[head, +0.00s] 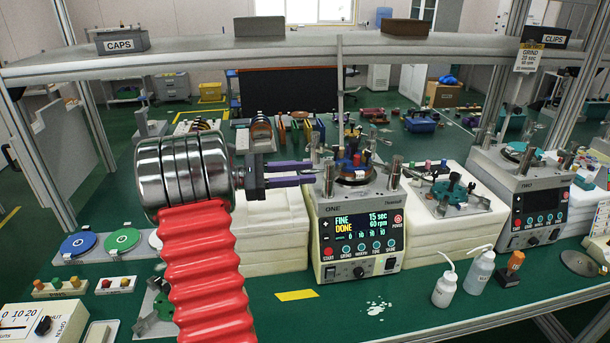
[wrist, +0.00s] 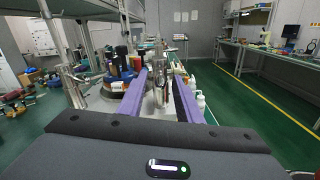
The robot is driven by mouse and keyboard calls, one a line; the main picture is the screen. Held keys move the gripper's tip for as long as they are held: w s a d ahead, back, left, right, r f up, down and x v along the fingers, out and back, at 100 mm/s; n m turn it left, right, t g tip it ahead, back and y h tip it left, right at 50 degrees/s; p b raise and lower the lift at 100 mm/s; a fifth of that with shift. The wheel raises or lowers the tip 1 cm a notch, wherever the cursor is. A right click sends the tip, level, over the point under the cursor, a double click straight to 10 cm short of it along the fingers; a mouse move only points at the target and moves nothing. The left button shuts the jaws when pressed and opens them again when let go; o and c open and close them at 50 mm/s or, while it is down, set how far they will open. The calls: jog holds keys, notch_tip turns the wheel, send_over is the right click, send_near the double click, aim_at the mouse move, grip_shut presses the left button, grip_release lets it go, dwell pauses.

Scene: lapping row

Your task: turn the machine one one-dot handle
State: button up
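Machine ONE (head: 358,222) stands in the middle of the head view, its lit screen (head: 362,225) reading FINE, DONE, 15 sec, 60 rpm. Its top carries a round plate with coloured pieces and upright metal posts. The left post (head: 328,178) is nearest my gripper (head: 314,173). My gripper's purple fingers are apart and point right, their tips close to that post. In the wrist view a metallic upright piece (wrist: 160,97) shows between the fingers of my gripper (wrist: 160,76); I cannot tell whether they touch it. Dot marks on handles are too small to make out.
Machine TWO (head: 530,195) stands at the right. A shelf (head: 300,47) spans above. A yellow label (head: 296,295) and a white spill (head: 376,308) lie on the green bench in front.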

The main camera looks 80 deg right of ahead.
jog(key=v, duration=1.3)
dwell(0.4)
